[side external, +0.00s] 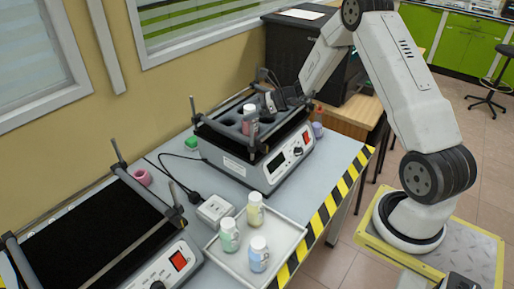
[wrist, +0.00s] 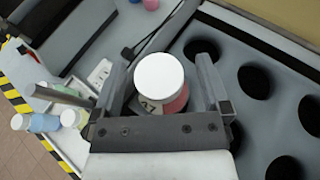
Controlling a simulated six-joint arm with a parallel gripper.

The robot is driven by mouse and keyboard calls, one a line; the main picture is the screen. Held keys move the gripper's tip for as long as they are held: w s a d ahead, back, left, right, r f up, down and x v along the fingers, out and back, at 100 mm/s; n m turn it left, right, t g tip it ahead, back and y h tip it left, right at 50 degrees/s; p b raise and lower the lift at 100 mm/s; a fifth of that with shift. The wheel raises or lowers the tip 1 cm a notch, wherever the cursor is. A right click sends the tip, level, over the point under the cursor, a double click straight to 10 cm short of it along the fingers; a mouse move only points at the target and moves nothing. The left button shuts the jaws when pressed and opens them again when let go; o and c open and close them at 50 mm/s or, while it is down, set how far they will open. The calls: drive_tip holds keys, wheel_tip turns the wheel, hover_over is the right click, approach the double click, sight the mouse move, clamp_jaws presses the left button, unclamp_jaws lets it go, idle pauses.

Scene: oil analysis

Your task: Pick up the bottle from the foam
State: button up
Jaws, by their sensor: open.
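A bottle with a white cap and a pinkish-red body stands in the dark foam of the far shaker. In the side external view, the bottle (side external: 250,112) is partly hidden by the shaker's bars. In the wrist view, the bottle (wrist: 160,78) shows its white cap and part of a printed label between my fingers. My gripper (side external: 266,100) is at the foam; its fingers also show in the wrist view (wrist: 163,88), apart on either side of the bottle. I cannot tell whether either finger touches it. The foam (wrist: 232,62) has several round empty holes to the right.
A white tray (side external: 287,224) holds three bottles with pale yellow, green and blue contents. A second shaker (side external: 95,245) stands at the near left. Dark bars and posts rise around the far shaker (side external: 262,165). A power socket box (side external: 215,209) sits between them.

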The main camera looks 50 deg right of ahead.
drive_tip(key=shift+x, duration=0.95)
clamp_jaws()
